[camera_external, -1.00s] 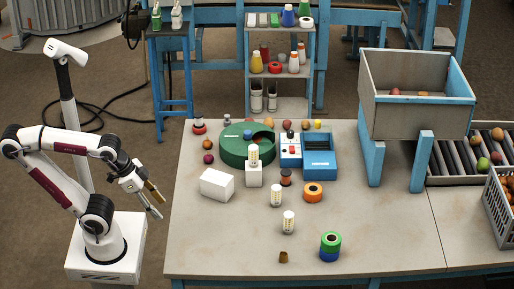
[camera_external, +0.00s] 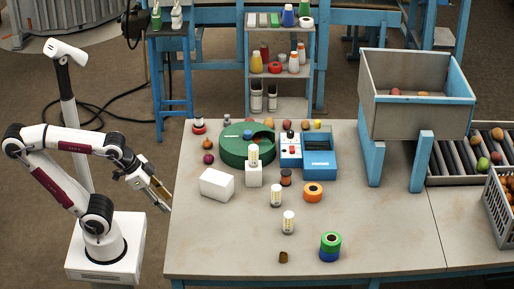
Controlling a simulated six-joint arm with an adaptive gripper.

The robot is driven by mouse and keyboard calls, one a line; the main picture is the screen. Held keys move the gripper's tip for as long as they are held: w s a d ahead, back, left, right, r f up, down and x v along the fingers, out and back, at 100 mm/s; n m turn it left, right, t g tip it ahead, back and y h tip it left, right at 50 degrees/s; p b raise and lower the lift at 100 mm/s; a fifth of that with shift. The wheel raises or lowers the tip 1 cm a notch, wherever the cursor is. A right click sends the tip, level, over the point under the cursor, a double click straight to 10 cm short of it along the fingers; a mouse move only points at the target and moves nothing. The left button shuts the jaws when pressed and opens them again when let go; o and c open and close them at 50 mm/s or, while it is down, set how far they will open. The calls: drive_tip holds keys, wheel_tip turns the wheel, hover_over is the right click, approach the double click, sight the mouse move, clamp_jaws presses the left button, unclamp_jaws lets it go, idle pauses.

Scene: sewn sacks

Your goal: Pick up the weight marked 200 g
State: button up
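No marking of 200 g is readable at this size, so I cannot tell for sure which thing is the weight. A small brass-brown piece (camera_external: 283,257) stands alone near the front edge of the table and may be a weight.
On the table (camera_external: 380,235) are a white block (camera_external: 216,185), a green round tray (camera_external: 236,153), several white bottle-like items, an orange roll (camera_external: 313,192) and stacked green-blue rolls (camera_external: 330,246). A raised hopper (camera_external: 415,115) stands right. The front left is clear.

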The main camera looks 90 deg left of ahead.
drive_tip(key=w+a+r+n+y, duration=0.1)
drive_tip(key=w+a+n+y, duration=0.1)
drive_tip(key=w+a, duration=0.65)
drive_tip(key=w+a+r+n+t+y, duration=0.1)
drive_tip(key=w+a+n+y, duration=0.15)
drive_tip(key=a, duration=1.05)
drive_tip(key=w+a+r+n+y, duration=0.1)
drive_tip(key=w+a+y, duration=0.1)
drive_tip(key=w+a, duration=0.65)
drive_tip(key=s+a+f+n+y, duration=0.1)
drive_tip(key=s+a+f, duration=0.1)
drive_tip(key=a, duration=0.8)
drive_tip(key=s+a+f+n+y, duration=0.1)
drive_tip(key=s+a+f, duration=0.15)
drive_tip(key=a, duration=0.75)
drive_tip(key=s+a+f, duration=0.3)
drive_tip(key=a+f, duration=0.1)
drive_tip(key=a, duration=0.2)
drive_tip(key=s+a+f+t, duration=0.1)
drive_tip(key=s+a+f, duration=0.2)
drive_tip(key=a, duration=0.3)
drive_tip(key=shift+s+f+n+t, duration=0.3)
drive_tip(key=shift+f+n, duration=0.15)
drive_tip(key=shift+f, duration=0.35)
drive_tip(key=shift+w+a+h, duration=0.1)
drive_tip(key=shift+w+h, duration=0.05)
drive_tip(key=shift+h, duration=0.1)
drive_tip(key=shift+x, duration=2.95)
drive_tip(key=shift+w, duration=0.1)
